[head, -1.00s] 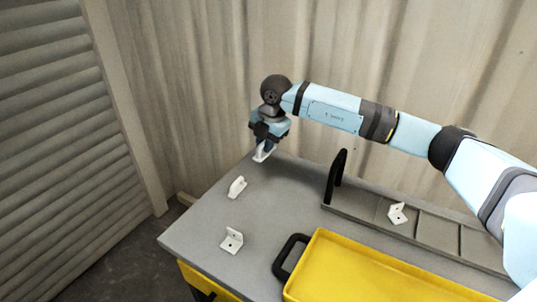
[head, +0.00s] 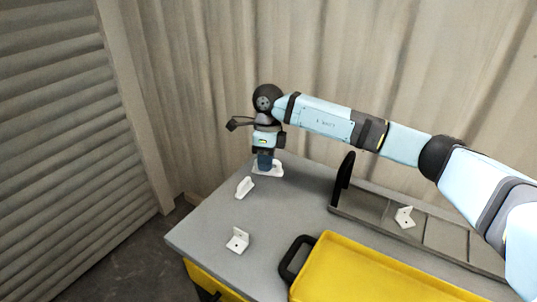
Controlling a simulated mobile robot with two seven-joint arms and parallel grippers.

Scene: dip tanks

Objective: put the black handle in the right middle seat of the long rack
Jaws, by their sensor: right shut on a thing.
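My right gripper (head: 265,163) is over the far left of the table, pointing down. Its dark blue fingers are shut on a white piece (head: 276,171) with a flat base, at or just above the tabletop; I cannot tell if it touches. I see no loose black handle. The long grey rack (head: 455,257) runs along the back right, with a tall black end piece (head: 345,172) upright at its left end. A white bracket (head: 404,217) lies in one of its middle seats. The seat to the right of it (head: 445,237) looks empty. My left gripper is not in view.
A white handle-like piece (head: 244,187) and a white bracket (head: 238,240) lie on the grey table (head: 205,230). A yellow tray (head: 375,275) with a black grip (head: 292,262) at its left end fills the front right. The table centre is clear.

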